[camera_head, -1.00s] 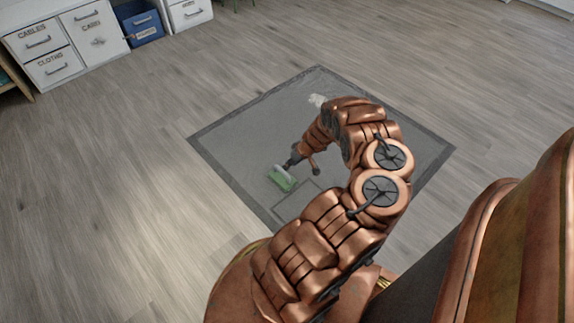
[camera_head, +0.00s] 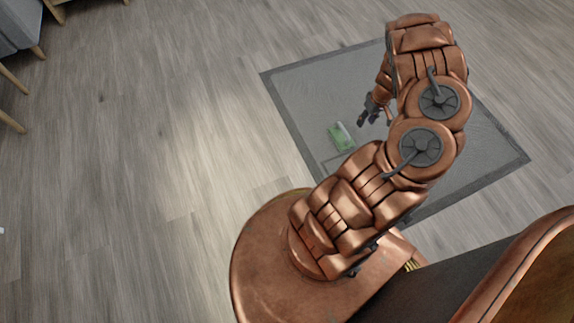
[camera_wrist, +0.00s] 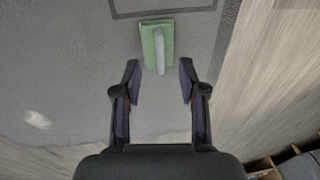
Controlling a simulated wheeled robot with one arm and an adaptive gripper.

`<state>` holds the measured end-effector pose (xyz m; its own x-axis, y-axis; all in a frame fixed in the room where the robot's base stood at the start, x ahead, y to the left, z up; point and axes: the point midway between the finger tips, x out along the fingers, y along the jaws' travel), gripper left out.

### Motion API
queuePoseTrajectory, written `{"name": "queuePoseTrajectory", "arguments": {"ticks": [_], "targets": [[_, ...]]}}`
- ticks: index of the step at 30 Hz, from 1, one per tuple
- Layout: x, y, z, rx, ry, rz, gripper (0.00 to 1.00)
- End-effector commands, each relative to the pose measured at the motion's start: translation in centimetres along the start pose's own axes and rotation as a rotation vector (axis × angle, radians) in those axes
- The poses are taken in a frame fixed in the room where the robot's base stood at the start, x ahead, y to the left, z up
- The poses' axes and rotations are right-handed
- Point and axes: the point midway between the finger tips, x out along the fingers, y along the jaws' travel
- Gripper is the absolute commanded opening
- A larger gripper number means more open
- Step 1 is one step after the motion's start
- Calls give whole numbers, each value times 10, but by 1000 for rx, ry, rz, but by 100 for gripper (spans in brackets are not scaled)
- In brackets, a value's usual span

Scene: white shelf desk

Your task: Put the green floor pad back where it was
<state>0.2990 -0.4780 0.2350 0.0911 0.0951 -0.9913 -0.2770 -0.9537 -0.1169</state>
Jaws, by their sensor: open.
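The green floor pad (camera_head: 342,137) lies on the grey mat with a pale handle across its top. It also shows in the wrist view (camera_wrist: 148,48), above centre, beside the dark outlined rectangle (camera_wrist: 165,11) marked on the mat. My gripper (camera_head: 369,117) is open and empty, up and to the right of the pad in the head view and apart from it. In the wrist view my gripper (camera_wrist: 159,68) has its two fingers spread, with the handle's near end showing between and just beyond the tips. My arm hides part of the mat in the head view.
Furniture with wooden legs (camera_head: 15,35) stands at the top left. A whitish patch (camera_wrist: 36,118) shows on the mat.

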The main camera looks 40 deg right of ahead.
Motion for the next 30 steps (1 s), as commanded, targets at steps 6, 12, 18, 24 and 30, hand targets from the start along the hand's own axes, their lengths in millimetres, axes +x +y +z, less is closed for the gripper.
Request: {"name": "queuePoseTrajectory", "arguments": {"ticks": [6,12,18,24,30], "targets": [[-62,-23,-8,13,-110,69,42],[-119,-60,-17,39,-172,122,42],[-174,-112,-24,61,-208,162,42],[-222,-178,-21,76,-227,178,42],[-261,-248,-5,71,-242,176,42]]}}
